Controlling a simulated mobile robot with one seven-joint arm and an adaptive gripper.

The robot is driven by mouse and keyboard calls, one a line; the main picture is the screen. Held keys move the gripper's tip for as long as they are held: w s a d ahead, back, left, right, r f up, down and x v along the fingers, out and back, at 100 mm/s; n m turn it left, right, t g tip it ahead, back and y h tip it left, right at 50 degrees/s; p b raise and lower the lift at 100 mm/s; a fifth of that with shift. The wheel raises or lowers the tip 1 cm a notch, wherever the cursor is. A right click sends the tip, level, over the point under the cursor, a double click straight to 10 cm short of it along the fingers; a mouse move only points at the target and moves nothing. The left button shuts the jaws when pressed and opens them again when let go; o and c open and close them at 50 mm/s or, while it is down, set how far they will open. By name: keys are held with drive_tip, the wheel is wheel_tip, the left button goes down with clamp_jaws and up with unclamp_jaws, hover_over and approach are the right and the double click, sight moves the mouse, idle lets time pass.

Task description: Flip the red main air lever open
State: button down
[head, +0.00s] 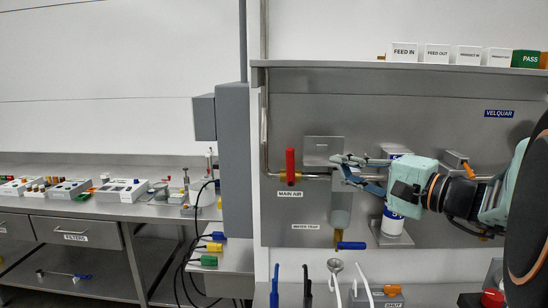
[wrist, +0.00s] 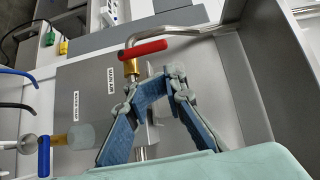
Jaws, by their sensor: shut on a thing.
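The red main air lever (head: 290,166) stands upright on a brass valve (head: 290,178), crosswise to the horizontal pipe, above the MAIN AIR label (head: 290,193). In the wrist view the red lever (wrist: 144,49) lies across the top of the brass valve (wrist: 132,68). My gripper (head: 344,169) is to the right of the lever in the head view, apart from it, in front of the pipe and the top of the water trap. In the wrist view my gripper (wrist: 152,82) is below the lever, its fingers bent inward.
The water trap (head: 340,207) hangs below my fingers, with a blue handle (head: 351,246) beneath. A white and blue cylinder (head: 392,213) stands to the right. A grey post (head: 233,150) is left of the lever. A shelf (head: 400,65) runs above.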

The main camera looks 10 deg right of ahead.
sight(290, 167)
drive_tip(key=p+x, duration=0.2)
drive_tip(key=x, duration=0.8)
drive_tip(key=shift+f, duration=0.1)
idle(0.6)
